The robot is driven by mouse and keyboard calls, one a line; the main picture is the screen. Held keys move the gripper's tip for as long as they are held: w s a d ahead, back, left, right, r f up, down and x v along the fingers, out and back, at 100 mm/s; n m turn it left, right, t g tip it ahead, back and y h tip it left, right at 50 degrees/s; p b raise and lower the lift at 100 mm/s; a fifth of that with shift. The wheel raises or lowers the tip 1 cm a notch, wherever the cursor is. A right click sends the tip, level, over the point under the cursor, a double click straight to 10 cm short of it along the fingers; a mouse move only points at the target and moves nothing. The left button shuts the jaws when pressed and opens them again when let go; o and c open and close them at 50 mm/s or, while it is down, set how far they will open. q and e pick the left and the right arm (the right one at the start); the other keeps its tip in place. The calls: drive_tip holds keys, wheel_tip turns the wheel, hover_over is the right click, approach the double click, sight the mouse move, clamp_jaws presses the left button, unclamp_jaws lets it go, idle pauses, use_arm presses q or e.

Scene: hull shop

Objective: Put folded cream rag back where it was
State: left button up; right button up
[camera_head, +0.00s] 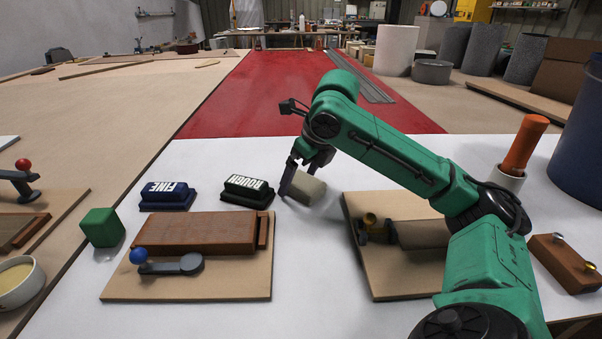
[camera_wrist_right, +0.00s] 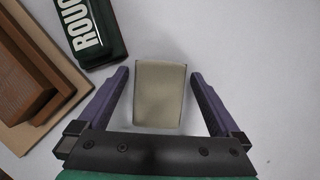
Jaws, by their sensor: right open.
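The folded cream rag (camera_head: 309,189) is a small pale block on the white table top, just right of the dark green ROUGH block (camera_head: 247,191). My right gripper (camera_head: 293,180) is down at the rag, partly in front of it in the head view. In the right wrist view the rag (camera_wrist_right: 160,95) lies between the two open fingers of my right gripper (camera_wrist_right: 160,90), with a gap on each side. The ROUGH block (camera_wrist_right: 95,30) shows at the upper left there. My left gripper is in neither view.
A navy FINE block (camera_head: 167,195) and a green cube (camera_head: 101,227) stand to the left. A board with a brown wooden block (camera_head: 195,232) lies in front. Another board (camera_head: 400,270) with a clamp is at right, near a white cup (camera_head: 507,178) holding an orange roll.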

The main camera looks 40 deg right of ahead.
sight(314, 185)
drive_tip(key=shift+s+r, duration=0.1)
drive_tip(key=shift+r, duration=0.3)
use_arm(q)
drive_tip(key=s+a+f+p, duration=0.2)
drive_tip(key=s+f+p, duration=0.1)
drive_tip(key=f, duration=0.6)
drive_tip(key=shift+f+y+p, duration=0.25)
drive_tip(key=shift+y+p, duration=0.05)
drive_tip(key=shift+p, duration=0.2)
use_arm(e)
drive_tip(key=v, duration=1.1)
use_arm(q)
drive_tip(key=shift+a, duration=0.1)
use_arm(e)
drive_tip(key=shift+s, duration=0.1)
